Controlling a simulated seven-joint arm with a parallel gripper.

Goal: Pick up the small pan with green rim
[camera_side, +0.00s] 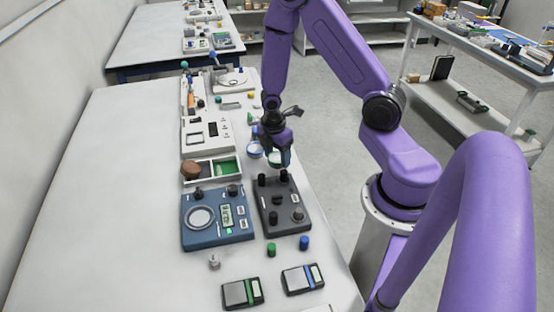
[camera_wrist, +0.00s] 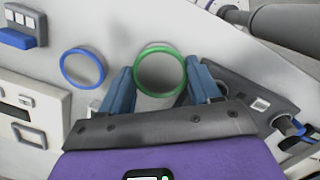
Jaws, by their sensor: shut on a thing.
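The small pan with green rim (camera_wrist: 160,71) is between the two blue fingers of my gripper (camera_wrist: 160,84) in the wrist view, and the fingers are shut on it. The pan looks empty. In the side view, my gripper (camera_side: 279,154) is just behind the dark grey knobbed box, and the pan is mostly hidden by the fingers. I cannot tell whether the pan is off the table. A similar pan with blue rim (camera_wrist: 82,68) lies left of it, apart from the fingers.
The dark grey box (camera_side: 283,204) with upright knobs stands close by, beside a blue scale (camera_side: 217,217). A tray (camera_side: 212,171) with a brown object and a green section and a white instrument (camera_side: 207,135) are left of my gripper. The white table's left side (camera_side: 110,200) is clear.

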